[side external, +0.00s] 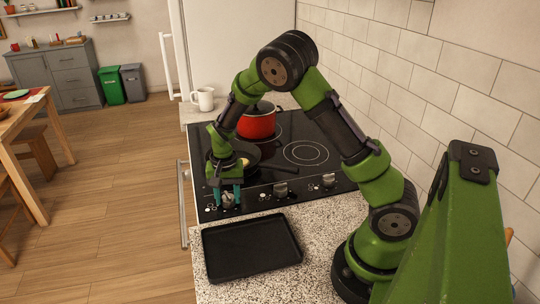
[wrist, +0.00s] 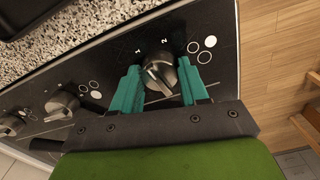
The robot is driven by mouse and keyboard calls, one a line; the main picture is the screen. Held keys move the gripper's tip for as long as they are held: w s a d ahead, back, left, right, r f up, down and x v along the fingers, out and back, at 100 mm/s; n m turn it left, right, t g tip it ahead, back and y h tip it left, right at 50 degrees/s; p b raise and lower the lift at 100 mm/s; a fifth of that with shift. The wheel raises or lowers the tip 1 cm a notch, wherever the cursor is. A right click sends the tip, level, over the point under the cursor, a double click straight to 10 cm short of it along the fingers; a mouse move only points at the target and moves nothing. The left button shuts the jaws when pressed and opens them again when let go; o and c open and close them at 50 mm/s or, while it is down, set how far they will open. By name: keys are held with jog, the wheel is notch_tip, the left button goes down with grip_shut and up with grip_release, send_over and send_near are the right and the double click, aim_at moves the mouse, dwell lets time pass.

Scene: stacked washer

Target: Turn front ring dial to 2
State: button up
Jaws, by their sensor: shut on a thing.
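The dial in my grip is a silver knob (wrist: 160,75) on the black cooktop panel, with printed marks 1 and 2 beyond it. In the side view this knob (side external: 228,200) is the leftmost one, partly hidden by my fingers. My gripper (wrist: 158,64) has its teal fingers on either side of the knob and is shut on it. In the side view my gripper (side external: 228,205) points down at the panel. The knob's raised bar lies obliquely; I cannot tell which mark it points to.
Other knobs (wrist: 62,104) sit along the same panel. A frying pan (side external: 245,155) and a red pot (side external: 257,122) are on the black cooktop (side external: 310,135) close to my arm. A black tray (side external: 250,246) lies on the speckled counter (side external: 300,275) in front. A white mug (side external: 203,98) stands behind.

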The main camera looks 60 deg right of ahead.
aim_at(228, 194)
jog(key=m, duration=0.4)
jog(key=shift+m, duration=2.2)
jog(key=o, duration=1.1)
jog(key=shift+c, duration=0.2)
jog(key=shift+r, duration=0.1)
notch_tip(228, 194, up, 17)
